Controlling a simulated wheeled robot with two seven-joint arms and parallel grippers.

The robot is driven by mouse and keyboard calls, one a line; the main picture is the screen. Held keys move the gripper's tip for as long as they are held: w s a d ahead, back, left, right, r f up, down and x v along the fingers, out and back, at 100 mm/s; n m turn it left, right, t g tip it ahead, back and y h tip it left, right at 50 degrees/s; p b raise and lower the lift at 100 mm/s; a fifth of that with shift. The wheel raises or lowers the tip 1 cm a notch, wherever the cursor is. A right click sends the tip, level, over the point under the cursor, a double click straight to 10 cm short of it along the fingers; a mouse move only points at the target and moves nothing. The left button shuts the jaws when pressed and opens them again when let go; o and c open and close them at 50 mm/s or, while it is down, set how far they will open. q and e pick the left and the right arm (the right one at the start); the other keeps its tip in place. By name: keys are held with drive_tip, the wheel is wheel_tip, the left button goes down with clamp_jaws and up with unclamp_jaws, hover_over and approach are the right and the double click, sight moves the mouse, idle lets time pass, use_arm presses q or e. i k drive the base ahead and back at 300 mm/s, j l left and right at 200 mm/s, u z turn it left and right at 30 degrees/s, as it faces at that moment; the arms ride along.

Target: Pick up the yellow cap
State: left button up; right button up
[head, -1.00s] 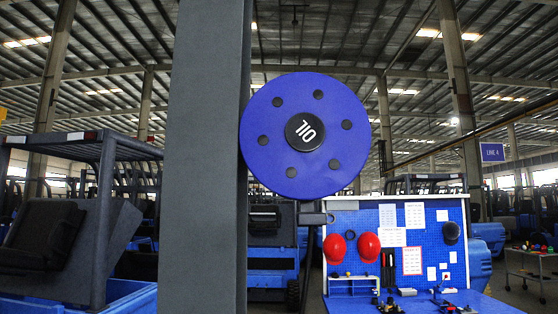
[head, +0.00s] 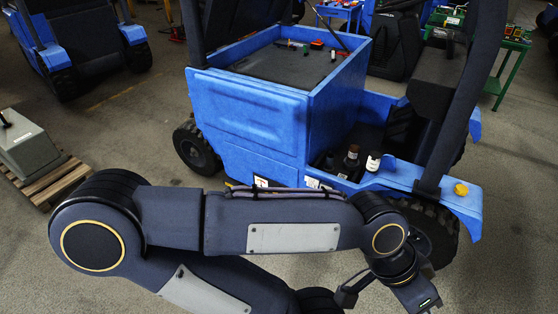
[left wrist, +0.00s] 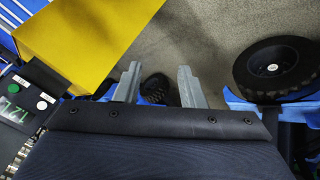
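A small yellow cap (head: 460,189) sits on the blue fender (head: 462,207) at the right front corner of the blue vehicle in the head view. My left arm reaches across the bottom of the head view, its wrist below and left of the cap and apart from it. In the left wrist view my left gripper (left wrist: 158,76) has its two grey fingers spread, with nothing held between them. A dark round thing (left wrist: 155,88) shows beyond the fingers. I cannot tell the cap in this view. My right gripper is not in view.
Two dark bottles (head: 352,157) stand in the vehicle's recess. Its black tyre (head: 435,228) is under the fender. The left wrist view shows a large yellow surface (left wrist: 85,40), a wheel (left wrist: 275,68) and a button panel (left wrist: 25,100). Open floor lies around the vehicle.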

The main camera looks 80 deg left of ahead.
sight(460, 189)
drive_tip(key=u, duration=2.3)
drive_tip(key=i+l+u, duration=0.1)
drive_tip(key=i+l, duration=1)
drive_tip(key=i+l+u, duration=0.15)
drive_tip(key=i+l, duration=0.35)
drive_tip(key=l, duration=0.15)
drive_tip(key=i+l+u, duration=0.1)
drive_tip(key=i+l, duration=0.4)
drive_tip(key=l, duration=0.15)
